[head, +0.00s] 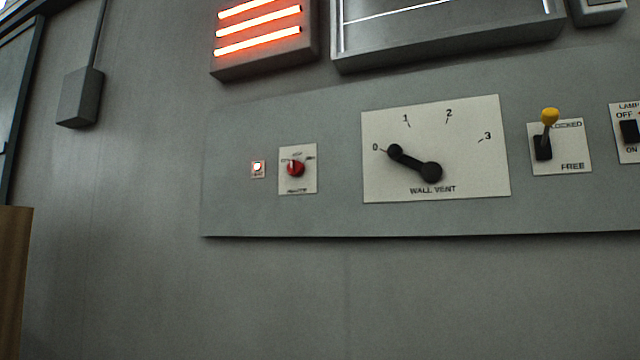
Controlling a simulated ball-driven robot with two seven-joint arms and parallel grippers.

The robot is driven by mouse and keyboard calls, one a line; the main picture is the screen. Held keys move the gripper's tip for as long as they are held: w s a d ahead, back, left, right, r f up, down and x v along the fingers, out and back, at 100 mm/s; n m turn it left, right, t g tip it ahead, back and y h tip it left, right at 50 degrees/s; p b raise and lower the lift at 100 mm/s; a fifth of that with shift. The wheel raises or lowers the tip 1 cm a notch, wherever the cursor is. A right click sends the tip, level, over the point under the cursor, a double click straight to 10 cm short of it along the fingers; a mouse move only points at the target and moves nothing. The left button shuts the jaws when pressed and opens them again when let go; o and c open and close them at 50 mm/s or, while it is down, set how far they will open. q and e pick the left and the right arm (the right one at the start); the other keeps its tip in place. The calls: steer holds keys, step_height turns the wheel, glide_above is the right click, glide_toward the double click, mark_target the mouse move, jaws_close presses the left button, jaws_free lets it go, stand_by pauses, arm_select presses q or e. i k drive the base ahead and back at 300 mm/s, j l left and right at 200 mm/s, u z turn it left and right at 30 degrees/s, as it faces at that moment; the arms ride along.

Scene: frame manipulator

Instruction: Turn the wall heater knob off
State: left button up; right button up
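The heater knob (296,168) is a small red rotary knob on a white plate (298,185) on the grey wall panel. Its pointer mark looks turned upward, but the small lettering around it is too blurred to read surely. A small indicator light (257,168) left of it shows bright white-red. The wall heater (262,35) above has several bars glowing orange-red. Neither of my grippers is in view.
Right of the knob is the wall vent plate (435,120) with a black lever (414,164) pointing at 0. Farther right are a yellow-tipped toggle (549,118) and a lamp switch (629,131). A grey box (81,97) is on the left wall. The space before the panel is clear.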

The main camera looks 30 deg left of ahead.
mark_target(296, 169)
steer(key=i+l+u, duration=0.1)
steer(key=i+u, duration=0.15)
steer(key=i, duration=0.35)
steer(key=i+l+u, duration=0.25)
steer(key=i, duration=0.3)
